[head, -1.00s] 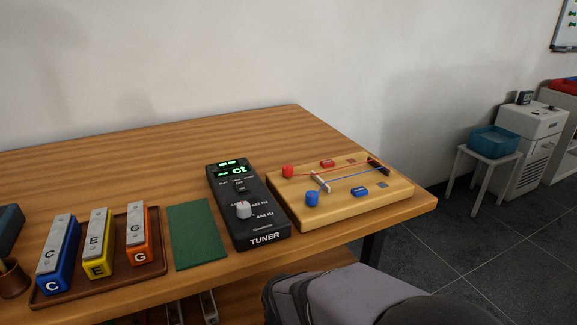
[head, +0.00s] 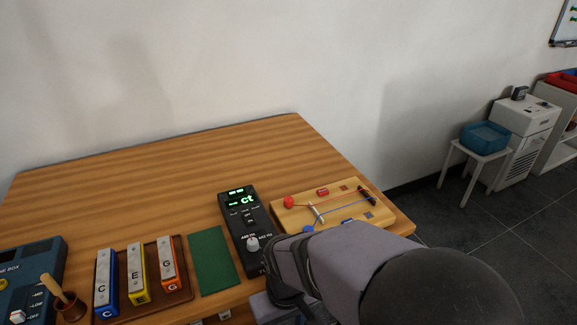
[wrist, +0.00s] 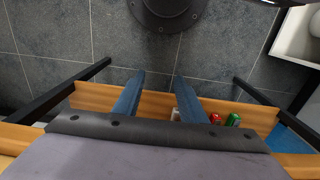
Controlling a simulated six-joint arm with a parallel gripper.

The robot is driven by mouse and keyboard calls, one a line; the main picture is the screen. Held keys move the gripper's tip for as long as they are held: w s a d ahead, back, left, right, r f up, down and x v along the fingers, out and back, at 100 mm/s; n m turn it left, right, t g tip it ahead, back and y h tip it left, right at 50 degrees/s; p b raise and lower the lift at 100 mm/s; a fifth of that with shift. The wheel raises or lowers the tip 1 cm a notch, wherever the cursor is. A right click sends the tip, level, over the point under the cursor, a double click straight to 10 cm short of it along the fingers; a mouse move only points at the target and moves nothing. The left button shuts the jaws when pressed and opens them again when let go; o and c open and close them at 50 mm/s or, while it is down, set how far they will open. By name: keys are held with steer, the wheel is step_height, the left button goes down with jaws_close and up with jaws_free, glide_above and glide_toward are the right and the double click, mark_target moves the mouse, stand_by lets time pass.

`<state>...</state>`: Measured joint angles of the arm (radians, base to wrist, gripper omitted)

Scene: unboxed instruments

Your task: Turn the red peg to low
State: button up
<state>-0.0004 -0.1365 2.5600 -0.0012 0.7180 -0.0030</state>
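The red peg (head: 288,202) stands upright at the left back corner of a pale wooden string board (head: 376,213) on the table. A red string runs from it toward the dark bar at the right. A blue peg (head: 308,229) sits in front of it, partly hidden by my arm. A small red label (head: 322,192) lies behind the strings; its wording is too small to read. My gripper is in front of the board, mostly hidden behind my wrist in the head view. In the wrist view, its fingers (wrist: 158,76) are apart with nothing between them.
A black tuner (head: 249,225) with a lit display stands left of the board, then a green mat (head: 212,262) and a brown tray (head: 183,245) of chime bars. A dark box (head: 30,272) is at far left. The table's back (head: 200,160) is clear.

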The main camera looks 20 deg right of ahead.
step_height(320, 180, up, 30)
steer(key=w+d+p, duration=0.1)
steer(key=w+p, duration=0.1)
steer(key=p, duration=2.8)
steer(key=n+b, duration=0.3)
steer(key=n, duration=0.9)
glide_above(288, 199)
step_height(288, 199, down, 9)
steer(key=shift+w+d+r, duration=0.1)
steer(key=shift+d+r, duration=0.05)
steer(key=shift+f+p, duration=1.45)
steer(key=shift+f, duration=2.2)
jaws_close()
